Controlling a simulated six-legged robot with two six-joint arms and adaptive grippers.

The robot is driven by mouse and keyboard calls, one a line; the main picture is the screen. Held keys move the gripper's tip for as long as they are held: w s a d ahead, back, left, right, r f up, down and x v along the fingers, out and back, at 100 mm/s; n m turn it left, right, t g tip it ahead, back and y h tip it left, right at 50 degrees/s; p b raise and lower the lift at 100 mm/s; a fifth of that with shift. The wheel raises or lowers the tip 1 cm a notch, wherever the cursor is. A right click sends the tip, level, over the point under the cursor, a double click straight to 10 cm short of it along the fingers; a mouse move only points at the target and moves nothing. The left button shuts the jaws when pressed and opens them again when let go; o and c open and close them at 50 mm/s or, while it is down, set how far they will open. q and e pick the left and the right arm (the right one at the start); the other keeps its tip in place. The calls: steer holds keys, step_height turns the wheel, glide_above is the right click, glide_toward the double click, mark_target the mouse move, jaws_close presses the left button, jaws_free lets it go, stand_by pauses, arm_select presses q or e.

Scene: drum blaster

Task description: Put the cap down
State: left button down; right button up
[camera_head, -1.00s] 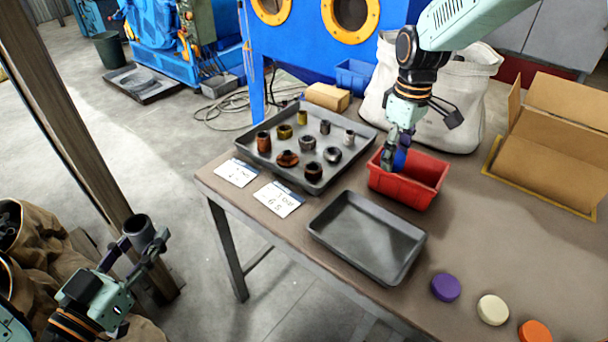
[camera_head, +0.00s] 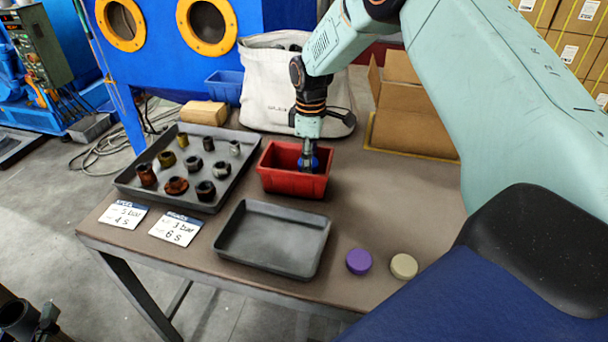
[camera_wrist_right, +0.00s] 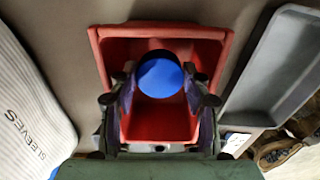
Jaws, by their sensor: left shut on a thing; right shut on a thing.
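The blue cap (camera_head: 311,163) is between the fingers of my right gripper (camera_head: 308,157), which is shut on it. It is at the opening of the red bin (camera_head: 292,185), toward its right side in the head view. In the right wrist view, the round blue cap (camera_wrist_right: 160,75) sits between the fingertips (camera_wrist_right: 160,88) over the red bin (camera_wrist_right: 160,125). I cannot tell whether it touches the bin's floor. My left gripper (camera_head: 42,320) is at the lower left, partly cut off, shut on a dark hollow cylinder (camera_head: 17,317), away from the table.
A purple cap (camera_head: 359,261) and a cream cap (camera_head: 404,266) lie on the table (camera_head: 350,215). An empty grey tray (camera_head: 273,238) is in front of the bin. A tray of several metal sleeves (camera_head: 217,185) stands left. A white sack (camera_head: 268,95) and cardboard box (camera_head: 410,120) are behind.

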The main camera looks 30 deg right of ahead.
steer(key=shift+f, duration=0.65)
step_height(320, 180, down, 3)
steer(key=shift+s+r+b, duration=0.1)
steer(key=shift+b, duration=0.3)
steer(key=shift+w+f, duration=0.2)
steer(key=shift+s+f, duration=0.1)
steer(key=shift+s, duration=0.05)
steer(key=o, duration=0.8)
steer(key=shift+o, duration=0.3)
step_height(320, 180, up, 12)
steer(key=shift+r+p, duration=0.2)
steer(key=shift+p, duration=0.95)
